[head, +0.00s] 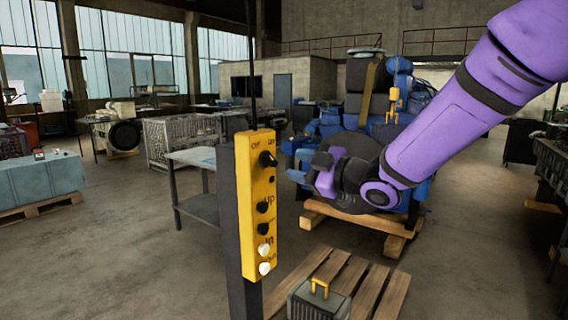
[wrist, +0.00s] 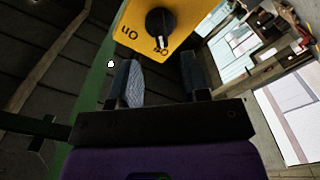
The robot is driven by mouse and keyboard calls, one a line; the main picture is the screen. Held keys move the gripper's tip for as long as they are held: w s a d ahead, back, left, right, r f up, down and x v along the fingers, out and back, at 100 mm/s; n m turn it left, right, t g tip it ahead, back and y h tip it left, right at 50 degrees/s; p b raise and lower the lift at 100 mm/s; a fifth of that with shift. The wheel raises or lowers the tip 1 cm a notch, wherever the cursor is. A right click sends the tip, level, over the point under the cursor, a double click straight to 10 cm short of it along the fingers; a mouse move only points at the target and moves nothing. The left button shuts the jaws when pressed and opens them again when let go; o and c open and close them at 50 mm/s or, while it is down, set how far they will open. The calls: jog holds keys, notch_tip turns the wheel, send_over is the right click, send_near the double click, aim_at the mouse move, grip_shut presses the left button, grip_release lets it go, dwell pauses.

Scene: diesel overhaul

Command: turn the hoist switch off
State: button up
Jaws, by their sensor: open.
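The yellow hoist control box (head: 259,210) stands upright on a dark post. Its black rotary switch (head: 267,158) is near the top, under the small labels "Off" at left and "On" at right. My gripper (head: 324,174) is to the right of the box, apart from it in the picture. In the wrist view the switch (wrist: 160,22) lies beyond my open, empty gripper (wrist: 163,78), roughly in line with the gap between the fingers. The labels appear upside down there, and a pale mark on the knob points down in the picture. I cannot tell the setting for certain.
Below the switch the box carries several black and white buttons (head: 264,250). A grey table (head: 196,157) stands behind the box. A wooden pallet (head: 365,290) and a grey case with a yellow handle (head: 318,302) are at lower right. Open floor lies to the left.

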jog(key=shift+v, duration=2.1)
jog(key=s+d+r+m+t+h, duration=0.1)
jog(key=s+d+m+h, duration=0.2)
jog(key=d+m+h, duration=0.4)
jog(key=s+d+r+m+t+h, duration=0.1)
jog(key=s+d+m+h, duration=0.3)
jog(key=d, duration=0.4)
jog(key=s+d+f+m+g+h, duration=0.1)
jog(key=s+m+g, duration=0.3)
jog(key=s, duration=0.6)
jog(key=s+d+f+m+g+h, duration=0.2)
jog(key=s+d+f+m+g, duration=0.1)
jog(key=s, duration=0.7)
jog(key=shift+s+d+m+g, duration=0.3)
jog(key=shift+d+m+g, duration=0.1)
jog(key=shift+d+m, duration=0.3)
